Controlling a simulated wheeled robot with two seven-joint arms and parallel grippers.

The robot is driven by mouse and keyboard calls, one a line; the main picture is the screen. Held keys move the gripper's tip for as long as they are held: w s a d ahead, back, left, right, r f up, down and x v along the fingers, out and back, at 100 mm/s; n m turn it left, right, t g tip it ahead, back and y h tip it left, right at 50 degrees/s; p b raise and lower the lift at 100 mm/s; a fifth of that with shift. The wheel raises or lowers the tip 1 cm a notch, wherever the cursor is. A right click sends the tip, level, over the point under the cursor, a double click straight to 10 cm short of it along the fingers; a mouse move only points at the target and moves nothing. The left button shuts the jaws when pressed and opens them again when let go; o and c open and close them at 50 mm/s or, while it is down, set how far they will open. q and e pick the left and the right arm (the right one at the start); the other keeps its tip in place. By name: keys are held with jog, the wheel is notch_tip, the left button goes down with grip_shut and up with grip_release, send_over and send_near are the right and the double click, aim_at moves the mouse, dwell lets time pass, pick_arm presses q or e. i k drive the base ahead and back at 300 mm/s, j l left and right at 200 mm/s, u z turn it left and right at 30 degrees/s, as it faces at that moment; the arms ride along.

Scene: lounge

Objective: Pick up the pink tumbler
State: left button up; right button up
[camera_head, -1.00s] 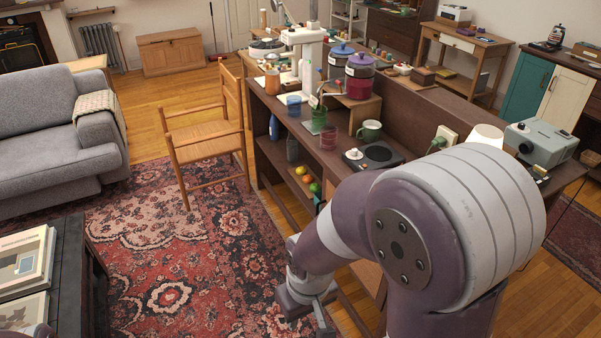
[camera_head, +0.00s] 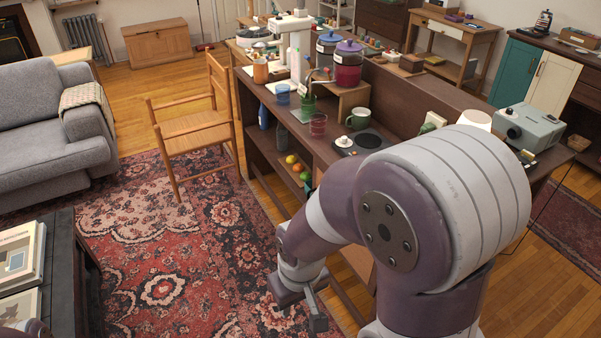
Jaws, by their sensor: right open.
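The pink tumbler (camera_head: 318,125) stands upright on the dark wooden counter (camera_head: 300,136). It is a see-through reddish glass, beside a green tumbler (camera_head: 307,104) and left of a green mug (camera_head: 358,118). My right gripper (camera_head: 316,312) hangs low in front of the counter, below and well apart from the tumbler. Its jaws are open and no object shows in them. A purple part at the bottom left corner seems to be my left arm; its gripper is out of view.
A blue tumbler (camera_head: 282,94) stands behind to the left. A wooden chair (camera_head: 195,126) stands left of the counter. Patterned rug (camera_head: 165,285) covers clear floor in front.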

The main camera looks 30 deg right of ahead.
aim_at(318, 127)
jog(key=z, duration=0.5)
jog(key=i+z, duration=0.15)
jog(key=z, duration=0.3)
jog(key=i+j+z, duration=0.1)
jog(key=z, duration=0.4)
jog(key=i+j+z, duration=0.15)
jog(key=z, duration=0.3)
jog(key=i+j+z, duration=0.15)
jog(key=z, duration=0.3)
jog(key=i+j+z, duration=0.1)
jog(key=z, duration=0.4)
jog(key=j+z, duration=0.45)
jog(key=l, duration=0.15)
